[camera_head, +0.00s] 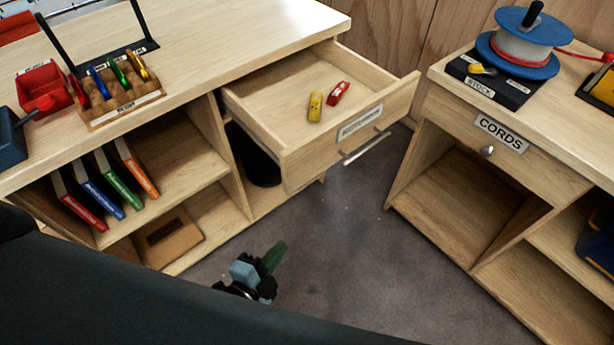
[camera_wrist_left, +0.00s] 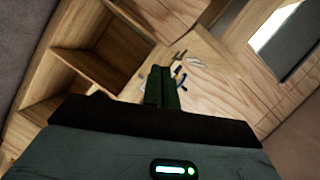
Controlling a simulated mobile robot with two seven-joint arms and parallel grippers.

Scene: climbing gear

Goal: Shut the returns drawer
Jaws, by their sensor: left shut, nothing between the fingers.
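The returns drawer (camera_head: 360,105) stands pulled out from the left wooden counter in the head view. Its front has a blurred label plate and a metal bar handle (camera_head: 366,147). A yellow piece (camera_head: 315,106) and a red piece (camera_head: 338,92) lie inside it. My left gripper (camera_head: 274,256) is shut and empty, below and left of the drawer front in the picture, apart from it. Its closed dark green fingers (camera_wrist_left: 163,88) also show in the left wrist view, with wooden shelving beyond. My right gripper is not in view.
The left counter (camera_head: 225,40) carries a rack (camera_head: 120,95) of coloured pieces and a red bin (camera_head: 45,88). Coloured books stand on its shelf. The right cabinet (camera_head: 440,100) holds a cord reel (camera_head: 520,45) and a closed CORDS drawer (camera_head: 490,150). Grey floor (camera_head: 345,240) between them is clear.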

